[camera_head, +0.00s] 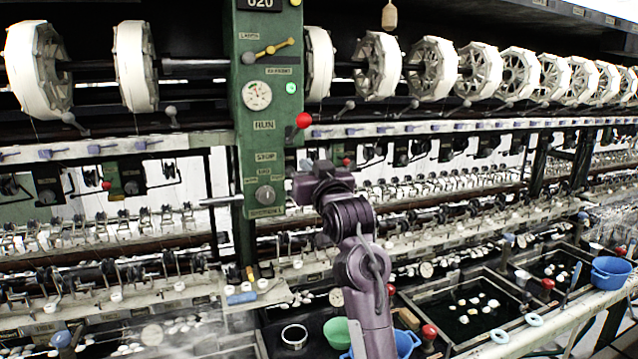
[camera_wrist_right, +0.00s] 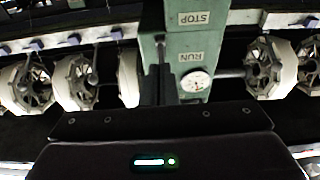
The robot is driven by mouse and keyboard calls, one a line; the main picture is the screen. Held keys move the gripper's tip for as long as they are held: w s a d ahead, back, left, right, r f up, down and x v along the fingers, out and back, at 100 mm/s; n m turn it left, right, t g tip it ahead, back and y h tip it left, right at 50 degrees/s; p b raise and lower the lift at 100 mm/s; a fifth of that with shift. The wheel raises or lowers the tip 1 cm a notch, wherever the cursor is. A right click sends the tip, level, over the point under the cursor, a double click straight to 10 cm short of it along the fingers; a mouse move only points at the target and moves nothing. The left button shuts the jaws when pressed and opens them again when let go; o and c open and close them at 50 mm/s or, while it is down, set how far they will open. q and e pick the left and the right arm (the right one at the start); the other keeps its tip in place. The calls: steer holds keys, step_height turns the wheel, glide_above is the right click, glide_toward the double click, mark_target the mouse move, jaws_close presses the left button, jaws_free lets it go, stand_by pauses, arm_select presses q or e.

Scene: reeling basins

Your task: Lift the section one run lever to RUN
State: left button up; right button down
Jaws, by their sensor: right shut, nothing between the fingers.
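The green section post (camera_head: 262,100) carries a RUN label (camera_head: 264,125) above a STOP label (camera_head: 265,157). A lever with a red ball knob (camera_head: 304,120) shows at the post's right edge, level with the RUN label. My right gripper (camera_head: 318,170) is shut and empty, just below the red knob and right of the post, with a visible gap to the knob. The right wrist view is upside down and shows the post with RUN (camera_wrist_right: 189,55) and STOP (camera_wrist_right: 194,19) labels; dark fingers (camera_wrist_right: 163,72) stand before its edge. The knob cannot be made out there. My left gripper is out of view.
A gauge (camera_head: 257,95), a yellow handle (camera_head: 273,49) and a grey knob (camera_head: 265,195) sit on the post. White reels (camera_head: 378,65) line the top. Basins (camera_head: 470,305), a green bowl (camera_head: 343,333) and a blue tub (camera_head: 610,272) lie below.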

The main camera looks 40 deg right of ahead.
steer(key=b+v, duration=0.2)
steer(key=v, duration=1.2)
steer(key=shift+s, duration=0.25)
steer(key=shift+w+f, duration=0.1)
steer(key=shift+f, duration=0.05)
